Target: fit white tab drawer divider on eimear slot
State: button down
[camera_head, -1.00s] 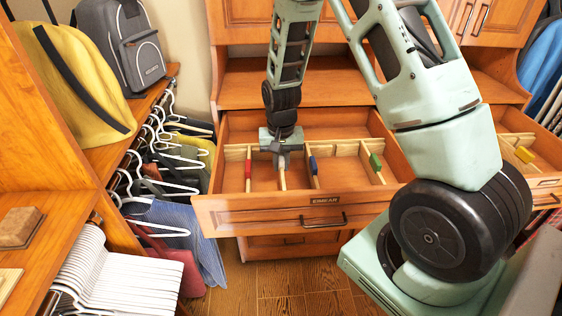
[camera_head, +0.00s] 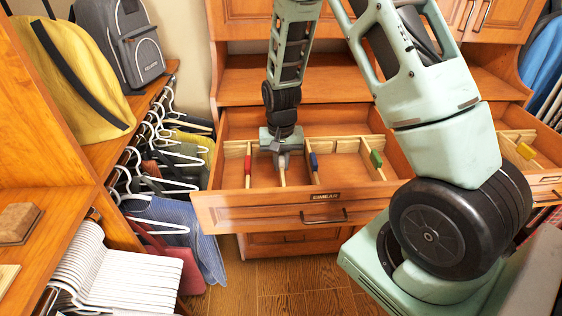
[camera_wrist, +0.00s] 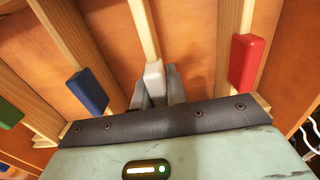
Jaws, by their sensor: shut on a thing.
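The open drawer labelled EIMEAR (camera_head: 325,195) holds several upright wooden dividers with coloured tabs. My gripper (camera_head: 281,158) is inside the drawer, shut on the white tab drawer divider (camera_head: 282,175). In the wrist view the white tab (camera_wrist: 154,77) sits between the fingers of my gripper (camera_wrist: 158,90), and its pale strip runs away from it. The divider stands between the red tab divider (camera_head: 248,168) and the blue tab divider (camera_head: 314,165). Whether its ends are seated in a slot is hidden.
A green tab divider (camera_head: 376,160) is further right in the drawer. Another open drawer with a yellow tab (camera_head: 525,151) is at the right. Hanging clothes (camera_head: 180,225) and white hangers (camera_head: 120,275) are close on the left. The floor (camera_head: 290,277) below the drawer is clear.

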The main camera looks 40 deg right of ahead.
jog(key=shift+f, duration=0.3)
jog(key=shift+f+b, duration=0.6)
jog(key=c, duration=1.3)
grip_release()
notch_tip(320, 180, up, 17)
jog(key=b, duration=0.2)
jog(key=shift+r+b, duration=0.2)
jog(key=shift+b, duration=0.1)
jog(key=shift+a, duration=0.1)
